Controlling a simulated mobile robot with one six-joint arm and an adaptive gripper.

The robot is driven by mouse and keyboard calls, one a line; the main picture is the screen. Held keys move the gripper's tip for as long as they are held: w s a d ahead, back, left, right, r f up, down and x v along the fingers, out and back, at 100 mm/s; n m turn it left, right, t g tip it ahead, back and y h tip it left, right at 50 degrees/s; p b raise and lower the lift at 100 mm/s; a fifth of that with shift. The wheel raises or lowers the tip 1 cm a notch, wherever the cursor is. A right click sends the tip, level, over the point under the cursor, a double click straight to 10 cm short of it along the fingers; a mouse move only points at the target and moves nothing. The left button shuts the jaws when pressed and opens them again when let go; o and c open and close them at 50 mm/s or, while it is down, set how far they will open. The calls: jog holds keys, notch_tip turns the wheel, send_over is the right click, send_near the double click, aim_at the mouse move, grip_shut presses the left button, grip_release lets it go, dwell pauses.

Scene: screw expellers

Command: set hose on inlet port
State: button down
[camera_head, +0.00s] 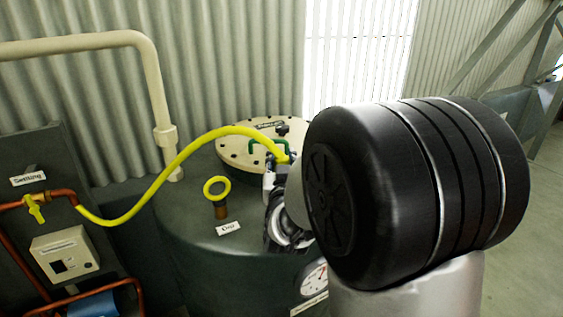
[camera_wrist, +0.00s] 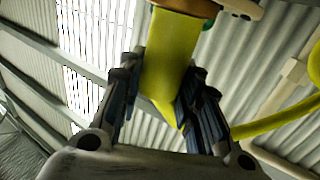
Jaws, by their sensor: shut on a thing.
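The yellow hose (camera_head: 178,165) runs from a copper pipe at the left in an arc up to my gripper (camera_head: 281,178), above the dark green tank. In the wrist view my gripper (camera_wrist: 163,85) is shut on the hose end (camera_wrist: 166,60), with a dark finger on each side. A copper-coloured piece (camera_wrist: 190,7) shows at the top edge by the hose's upper end; I cannot tell whether they touch. I cannot identify the inlet port for certain in the head view; my arm hides part of the tank top.
The tank (camera_head: 185,215) carries a cream round lid (camera_head: 232,150) with a green handle (camera_head: 262,147). A yellow ring on a brown stub (camera_head: 219,198) stands nearby. A pressure gauge (camera_head: 314,279) is at its front. A cream pipe (camera_head: 157,95) rises behind. Open floor lies right.

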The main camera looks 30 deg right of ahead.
jog(key=shift+f+b, duration=0.55)
jog(key=shift+b, duration=0.15)
jog(key=c, duration=1.4)
grip_release()
jog(key=shift+c, duration=0.2)
jog(key=shift+f, duration=0.1)
jog(key=b+v, duration=0.6)
jog(key=v, duration=0.5)
jog(key=shift+a, duration=0.15)
